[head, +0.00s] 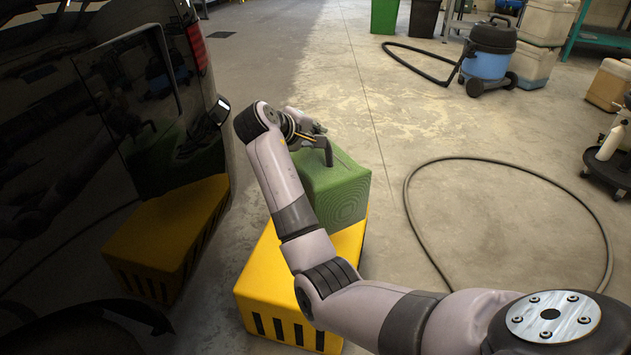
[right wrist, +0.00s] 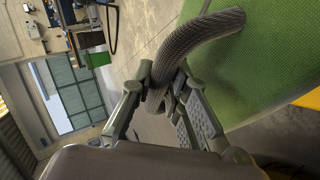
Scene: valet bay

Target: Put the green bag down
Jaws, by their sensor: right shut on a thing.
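The green bag (head: 337,192) is a boxy green bag over the yellow box (head: 262,272), near the middle of the head view. I cannot tell whether its underside touches the yellow top. My right gripper (head: 322,152) is at the top of the bag, shut on its dark handle. In the right wrist view the fingers (right wrist: 163,92) close around the ribbed, curved handle (right wrist: 205,35), and the green side of the bag (right wrist: 250,70) fills the upper right. My left gripper is not in view.
A dark shiny car (head: 75,150) stands close on the left and mirrors the boxes. A black hose (head: 500,160) loops over the floor at right. A blue vacuum (head: 487,60) and beige containers (head: 610,84) stand farther back. Bare floor (head: 450,250) lies right of the yellow box.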

